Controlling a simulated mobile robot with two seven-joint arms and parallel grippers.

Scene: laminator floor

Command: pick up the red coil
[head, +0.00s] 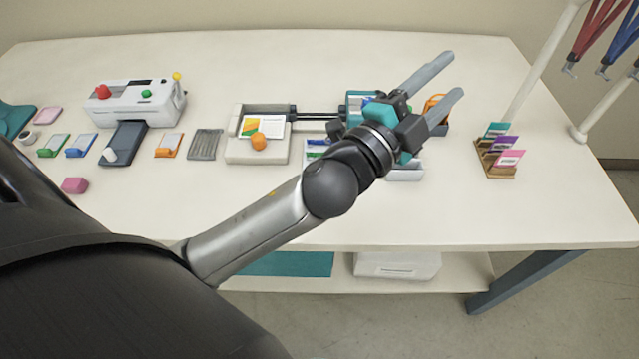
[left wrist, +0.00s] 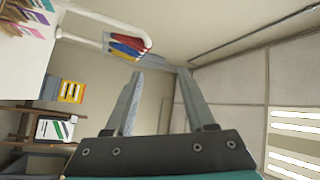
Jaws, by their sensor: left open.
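I cannot make out a clear red coil in either view. Red straps (head: 597,28) with a metal clip hang from a white rack at the upper right, and they also show in the left wrist view (left wrist: 127,41). My left gripper (head: 450,74) is open and empty, reaching over the right part of the white table (head: 420,215) and pointing right toward the rack. In the left wrist view its two fingers (left wrist: 160,73) stand apart with nothing between them. The arm and gripper hide part of the table behind them. My right gripper is not in view.
A card holder (head: 496,172) stands right of the gripper. Under it are a white tray (head: 405,173) and an orange item (head: 436,103), partly hidden. A laminator (head: 135,102) with a red knob stands at left. Blue straps (head: 622,42) hang beside the red ones. The table's front is mostly clear.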

